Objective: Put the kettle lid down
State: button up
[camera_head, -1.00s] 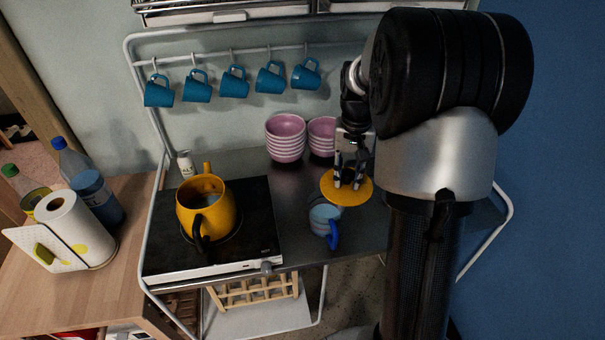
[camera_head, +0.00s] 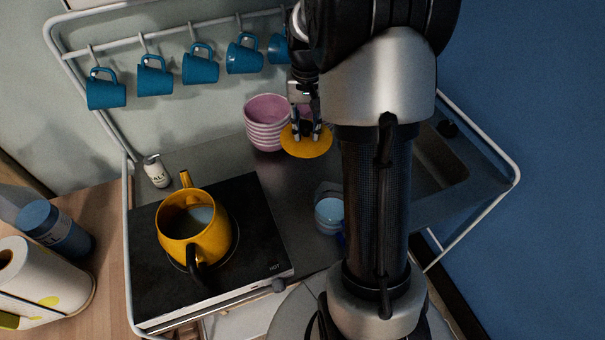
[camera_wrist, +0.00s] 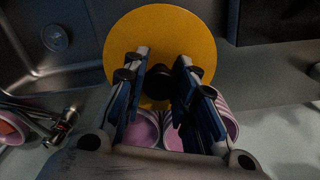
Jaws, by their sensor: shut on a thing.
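The kettle lid (camera_head: 306,149) is a flat round yellow disc with a dark knob. My gripper (camera_head: 305,134) is shut on the knob from above, with the lid below the fingers, in front of the pink bowls. In the wrist view the lid (camera_wrist: 162,32) fills the upper middle and my gripper (camera_wrist: 172,82) holds its black knob. I cannot tell whether the lid touches the counter. The yellow kettle (camera_head: 193,226) stands uncovered on the black hotplate (camera_head: 255,235) at the left.
Pink stacked bowls (camera_head: 266,125) stand behind the lid. A blue cup (camera_head: 329,213) stands on the metal counter (camera_head: 275,180), partly hidden by my arm. Blue mugs (camera_head: 200,68) hang above. A salt shaker (camera_head: 156,171) stands behind the hotplate. A sink (camera_head: 440,155) is at the right.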

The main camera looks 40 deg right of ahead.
aim_at(307, 135)
notch_tip(307, 135, down, 5)
jog(key=b, duration=0.3)
jog(key=shift+r, duration=0.1)
notch_tip(307, 135, down, 10)
jog(key=b, duration=0.3)
jog(key=shift+f+b, duration=0.25)
jog(key=shift+b, duration=0.05)
jog(key=o, duration=1.1)
jog(key=shift+c, duration=0.2)
